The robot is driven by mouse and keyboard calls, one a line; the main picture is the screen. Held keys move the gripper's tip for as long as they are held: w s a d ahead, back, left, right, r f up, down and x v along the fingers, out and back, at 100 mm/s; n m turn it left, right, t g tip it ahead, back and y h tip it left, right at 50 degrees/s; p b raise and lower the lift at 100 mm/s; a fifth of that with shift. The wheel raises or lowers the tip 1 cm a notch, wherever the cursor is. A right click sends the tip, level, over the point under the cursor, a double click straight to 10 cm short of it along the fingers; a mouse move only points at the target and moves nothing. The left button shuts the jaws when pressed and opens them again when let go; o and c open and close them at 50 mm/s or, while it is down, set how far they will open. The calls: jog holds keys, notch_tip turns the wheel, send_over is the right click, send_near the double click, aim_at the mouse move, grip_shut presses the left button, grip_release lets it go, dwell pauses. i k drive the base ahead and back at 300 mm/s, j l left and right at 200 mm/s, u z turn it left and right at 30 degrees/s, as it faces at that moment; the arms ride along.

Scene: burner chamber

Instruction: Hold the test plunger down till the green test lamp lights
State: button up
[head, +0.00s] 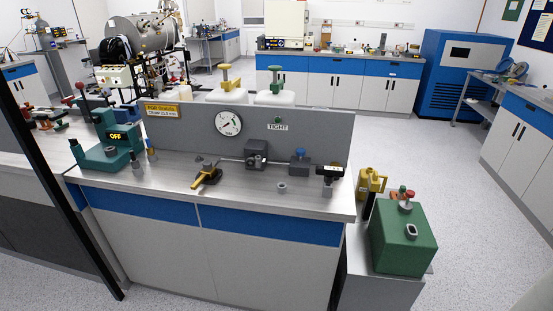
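A small green lamp (278,119) sits on the upright grey panel (190,140) of the near bench, just above a sign reading TIGHT (278,127). It looks dark green; it is too small to be sure whether it is lit. A small blue-topped fitting (299,155) stands on the bench below the lamp, right of a dark clamp block (256,154). It may be the test plunger, but nothing labels it. My gripper is not in view, and nothing is seen pressing on the fitting.
A round gauge (229,122) is on the panel. A yellow-handled tool (206,176), a small grey ring (282,187) and a dark stand (329,176) occupy the bench top. A teal device (105,155) reads OFF. A green box (403,237) stands at right. Floor beyond is clear.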

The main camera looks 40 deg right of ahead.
aim_at(300, 152)
jog(key=i+j+z, duration=0.1)
jog(key=z, duration=0.7)
jog(key=i+j+z, duration=0.15)
jog(key=j+z, duration=0.15)
jog(key=i+j+z, duration=0.1)
jog(key=j+z, duration=0.25)
jog(key=j, duration=0.2)
jog(key=j+z, duration=0.3)
jog(key=j, duration=0.65)
jog(key=i+j, duration=0.1)
jog(key=j, duration=0.3)
